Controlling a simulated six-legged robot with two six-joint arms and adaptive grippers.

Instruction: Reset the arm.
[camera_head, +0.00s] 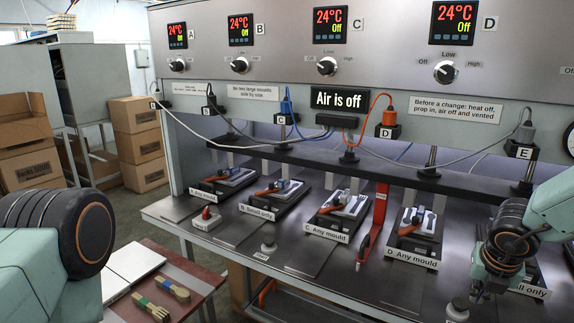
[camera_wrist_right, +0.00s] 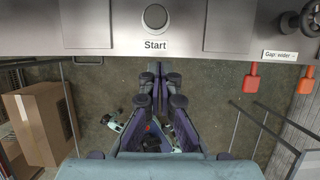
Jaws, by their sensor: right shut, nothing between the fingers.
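My right arm (camera_head: 550,210) comes in at the right edge of the head view, in front of the press bench. Its gripper (camera_head: 478,292) hangs low there, small and partly hidden by the wrist. In the right wrist view the dark fingers of the right gripper (camera_wrist_right: 160,78) are together and empty, pointing at the bench front below a round Start button (camera_wrist_right: 155,17). They appear apart from the button. My left arm (camera_head: 50,240) fills the lower left of the head view; its gripper is outside the frame.
The press bench (camera_head: 300,258) carries several mould stations with orange-handled parts. Displays above read 24°C Off, and a sign (camera_head: 340,98) says "Air is off". Cardboard boxes (camera_head: 140,145) stand behind.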

